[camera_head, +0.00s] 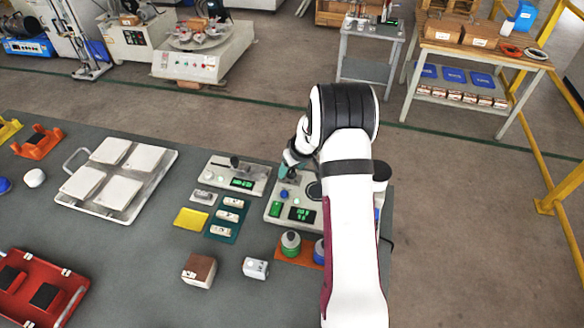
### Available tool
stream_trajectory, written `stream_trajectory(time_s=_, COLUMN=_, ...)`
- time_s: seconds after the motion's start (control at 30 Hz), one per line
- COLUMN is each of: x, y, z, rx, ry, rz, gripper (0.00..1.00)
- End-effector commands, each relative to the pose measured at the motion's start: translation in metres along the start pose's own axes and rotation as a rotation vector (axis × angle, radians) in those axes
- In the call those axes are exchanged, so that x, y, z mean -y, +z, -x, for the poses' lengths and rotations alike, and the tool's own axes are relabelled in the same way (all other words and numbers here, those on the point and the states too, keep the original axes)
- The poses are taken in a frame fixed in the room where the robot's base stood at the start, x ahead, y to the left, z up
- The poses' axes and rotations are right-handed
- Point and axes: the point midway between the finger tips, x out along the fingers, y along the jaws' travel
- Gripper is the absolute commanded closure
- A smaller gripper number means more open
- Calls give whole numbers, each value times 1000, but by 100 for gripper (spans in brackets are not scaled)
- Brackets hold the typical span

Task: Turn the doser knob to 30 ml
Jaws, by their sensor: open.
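The doser is probably the pale panel (278,211) at the table's right side, with a lit green display (301,214), a green button and a small blue button on its face. The display's digits are too small to read. My gripper (285,172) is open at the upper left part of this panel, pointing down. It is small and partly covered by my wrist. A dark round part (314,190), possibly the knob, shows at the panel's right, partly hidden by my arm. I cannot tell whether the gripper touches anything.
A second panel (220,175) with a green display stands just left. A tile tray (170,160) lies left. My arm covers the right side.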

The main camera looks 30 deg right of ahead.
Motion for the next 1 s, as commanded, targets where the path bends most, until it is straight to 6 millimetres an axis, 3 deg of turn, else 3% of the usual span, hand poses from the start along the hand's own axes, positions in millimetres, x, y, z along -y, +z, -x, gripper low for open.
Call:
stream_trajectory(time_s=0.23, x=0, y=0, z=-1, rx=0, ry=0, rz=0, gripper=35)
stream_trajectory(time_s=0.6, x=0, y=0, z=-1, rx=0, ry=-1, rz=0, gripper=100)
stream_trajectory(time_s=1.0, x=1, y=0, z=-1, rx=0, ry=16, rz=-40, gripper=100)
